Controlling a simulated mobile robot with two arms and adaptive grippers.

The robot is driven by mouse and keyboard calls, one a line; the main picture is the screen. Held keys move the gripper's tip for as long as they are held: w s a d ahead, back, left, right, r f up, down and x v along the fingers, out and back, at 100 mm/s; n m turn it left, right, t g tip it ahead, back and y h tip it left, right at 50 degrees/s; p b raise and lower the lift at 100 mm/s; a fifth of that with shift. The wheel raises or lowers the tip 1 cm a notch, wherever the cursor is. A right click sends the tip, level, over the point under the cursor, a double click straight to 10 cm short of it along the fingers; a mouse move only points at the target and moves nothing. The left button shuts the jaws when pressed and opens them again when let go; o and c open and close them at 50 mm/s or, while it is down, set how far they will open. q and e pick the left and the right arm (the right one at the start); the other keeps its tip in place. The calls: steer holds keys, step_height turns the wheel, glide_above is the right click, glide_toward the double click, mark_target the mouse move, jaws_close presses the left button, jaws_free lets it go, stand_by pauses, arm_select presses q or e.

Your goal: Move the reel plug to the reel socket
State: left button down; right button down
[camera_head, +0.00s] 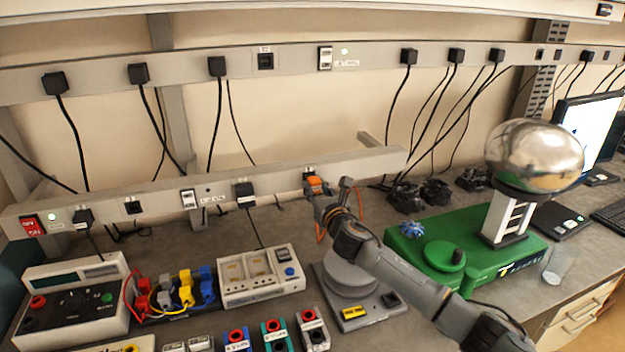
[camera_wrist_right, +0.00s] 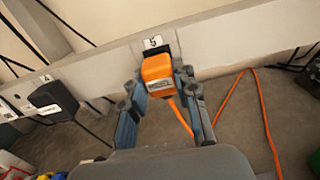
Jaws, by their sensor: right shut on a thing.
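My right gripper (camera_head: 322,190) is shut on the orange reel plug (camera_head: 315,184), in front of the right part of the lower grey rail (camera_head: 275,178). In the right wrist view, the orange plug (camera_wrist_right: 157,72) sits between the two fingers of my right gripper (camera_wrist_right: 160,88). A dark socket (camera_wrist_right: 171,50) shows just behind the plug, under a small white label (camera_wrist_right: 152,43). The plug covers most of this socket, and I cannot tell whether it is inserted or just in front. The orange cord (camera_wrist_right: 268,125) hangs below the plug. My left gripper is out of view.
A black plug (camera_wrist_right: 51,98) sits in the rail left of mine. The bench holds a power supply (camera_head: 75,300), a white panel box (camera_head: 262,277) and a green base (camera_head: 420,252) with a silver sphere (camera_head: 535,155). Black cables hang from the upper rail (camera_head: 290,60).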

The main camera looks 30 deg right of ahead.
mark_target(316, 188)
steer(key=shift+s, duration=0.1)
stand_by(0.3)
steer(key=shift+p+v, duration=0.7)
steer(key=shift+v, duration=1.05)
